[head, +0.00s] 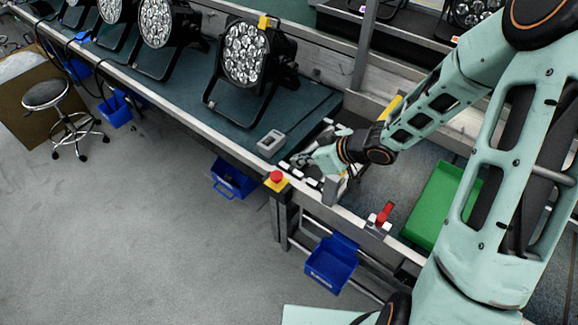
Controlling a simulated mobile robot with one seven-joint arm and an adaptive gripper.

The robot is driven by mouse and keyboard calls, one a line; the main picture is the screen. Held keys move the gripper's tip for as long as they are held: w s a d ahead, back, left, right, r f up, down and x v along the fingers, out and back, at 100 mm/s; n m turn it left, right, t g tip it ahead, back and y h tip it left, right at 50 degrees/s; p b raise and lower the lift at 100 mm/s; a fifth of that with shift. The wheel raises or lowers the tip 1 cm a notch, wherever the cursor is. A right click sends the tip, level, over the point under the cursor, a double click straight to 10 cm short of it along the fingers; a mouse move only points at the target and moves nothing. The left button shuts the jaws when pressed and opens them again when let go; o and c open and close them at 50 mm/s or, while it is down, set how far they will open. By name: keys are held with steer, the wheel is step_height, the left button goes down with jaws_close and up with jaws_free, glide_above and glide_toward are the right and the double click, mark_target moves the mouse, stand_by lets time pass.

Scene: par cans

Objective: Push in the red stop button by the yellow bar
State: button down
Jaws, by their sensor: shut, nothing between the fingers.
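A red mushroom-shaped button (277,176) sits on a small yellow housing (275,185) at the front edge of the bench. A yellow bar (390,106) shows partly behind my arm; the rest of it is hidden. My gripper (299,161) is shut and empty, over the bench edge to the upper right of the red button in the picture. It looks apart from the button, though its height above the bench is hard to tell.
A grey box (271,142) lies on the bench left of my gripper. A red lever-like part (384,213) stands on a grey block at the edge. A green tray (440,205) is to the right. A stage lamp (247,54) stands behind. Blue bins (332,264) hang below.

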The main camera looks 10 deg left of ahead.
steer(key=b, duration=0.2)
glide_above(274, 173)
steer(key=s+d, duration=0.2)
steer(key=d, duration=0.1)
step_height(274, 173, down, 6)
steer(key=f, duration=0.3)
steer(key=shift+w+a+b, duration=0.25)
steer(key=shift+a+b, duration=0.05)
steer(key=shift+f, duration=0.85)
steer(key=shift+d, duration=0.1)
